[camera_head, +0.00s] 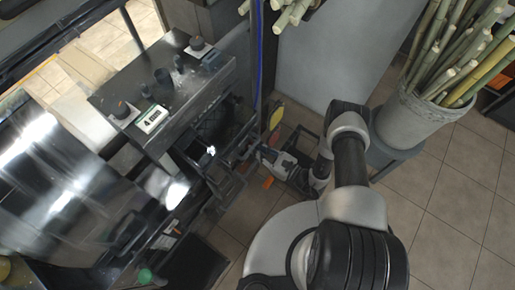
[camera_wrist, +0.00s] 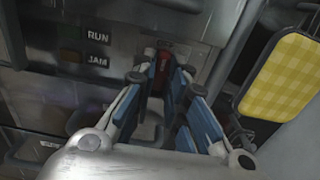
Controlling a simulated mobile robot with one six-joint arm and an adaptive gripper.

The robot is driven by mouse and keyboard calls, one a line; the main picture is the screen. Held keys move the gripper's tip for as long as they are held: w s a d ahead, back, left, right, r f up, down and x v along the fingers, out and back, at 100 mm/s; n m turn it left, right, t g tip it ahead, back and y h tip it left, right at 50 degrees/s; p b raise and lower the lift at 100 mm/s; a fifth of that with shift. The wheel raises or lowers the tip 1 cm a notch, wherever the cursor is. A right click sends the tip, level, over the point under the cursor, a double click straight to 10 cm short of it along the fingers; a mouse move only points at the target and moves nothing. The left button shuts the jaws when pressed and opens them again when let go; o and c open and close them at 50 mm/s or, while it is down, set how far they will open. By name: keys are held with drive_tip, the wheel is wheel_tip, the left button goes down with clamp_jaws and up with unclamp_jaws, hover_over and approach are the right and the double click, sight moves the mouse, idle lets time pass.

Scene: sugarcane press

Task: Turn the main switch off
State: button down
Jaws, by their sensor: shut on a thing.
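My gripper (camera_wrist: 163,76) reaches to the dark front panel of the press, and its blue-padded fingers are closed around a small red part (camera_wrist: 162,60), which looks like the main switch. The fingers hide much of the switch, and I cannot tell which position it is in. The panel (camera_wrist: 92,50) carries the labels RUN and JAM to the left of the switch. In the head view my gripper (camera_head: 262,154) is low beside the machine's front, and the switch itself cannot be made out.
A yellow checkered pad (camera_wrist: 284,75) hangs close to the right of my gripper. The press body (camera_head: 180,85) has knobs and a small display (camera_head: 151,119) on top. A grey bucket (camera_head: 405,125) of sugarcane stands at right. Tiled floor (camera_head: 445,195) is free there.

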idle(0.3)
drive_tip(key=c, duration=1.6)
unclamp_jaws()
drive_tip(key=shift+d, duration=0.1)
drive_tip(key=v, duration=1.2)
